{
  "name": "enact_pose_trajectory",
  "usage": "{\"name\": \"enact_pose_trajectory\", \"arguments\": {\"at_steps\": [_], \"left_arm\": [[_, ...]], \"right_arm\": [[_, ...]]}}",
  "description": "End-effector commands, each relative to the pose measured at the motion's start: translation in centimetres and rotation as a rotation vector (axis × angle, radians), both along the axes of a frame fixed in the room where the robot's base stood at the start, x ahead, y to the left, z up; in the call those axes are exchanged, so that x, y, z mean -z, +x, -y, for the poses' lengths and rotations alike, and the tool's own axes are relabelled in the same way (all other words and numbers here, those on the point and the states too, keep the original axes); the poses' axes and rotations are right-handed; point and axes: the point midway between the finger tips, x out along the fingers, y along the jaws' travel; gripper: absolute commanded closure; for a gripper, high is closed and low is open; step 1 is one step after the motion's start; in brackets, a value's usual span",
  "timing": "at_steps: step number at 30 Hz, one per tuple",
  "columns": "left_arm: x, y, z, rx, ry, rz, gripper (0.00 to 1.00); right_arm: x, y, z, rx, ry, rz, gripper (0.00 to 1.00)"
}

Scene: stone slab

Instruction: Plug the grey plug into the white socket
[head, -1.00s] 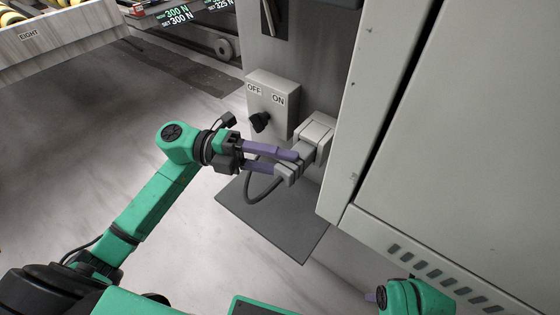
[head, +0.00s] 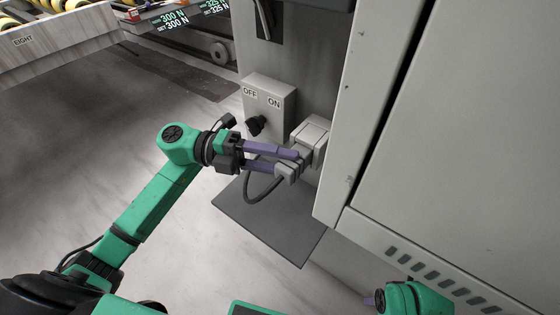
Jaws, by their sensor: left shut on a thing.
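My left gripper (head: 296,160) is shut on the grey plug (head: 286,173), with its purple fingers on either side of it. A dark cable loops down from the plug's back. The white socket (head: 312,130) is a pale box on the grey panel, just up and right of the plug. The plug's front end meets the lower front of the socket in the picture. The fingers partly hide that spot, and I cannot tell whether the plug is inside or only in front. My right gripper (head: 372,300) barely shows at the bottom right; its jaws are unclear.
A switch box (head: 270,98) marked OFF and ON, with a black knob (head: 256,125), sits left of the socket. A large pale cabinet (head: 400,150) stands close on the right. A dark mat (head: 268,222) lies on the floor below. Open floor lies to the left.

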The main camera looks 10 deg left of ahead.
Motion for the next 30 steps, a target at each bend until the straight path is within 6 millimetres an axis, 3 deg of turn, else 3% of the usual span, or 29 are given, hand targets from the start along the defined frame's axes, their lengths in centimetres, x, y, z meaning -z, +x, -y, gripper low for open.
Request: {"name": "enact_pose_trajectory", "arguments": {"at_steps": [30], "left_arm": [[-0.05, 1.01, 0.41, 0.000, -0.001, 0.001, 1.00]], "right_arm": [[0.11, 0.01, -0.01, 0.000, 0.000, 0.000, 0.50]]}}
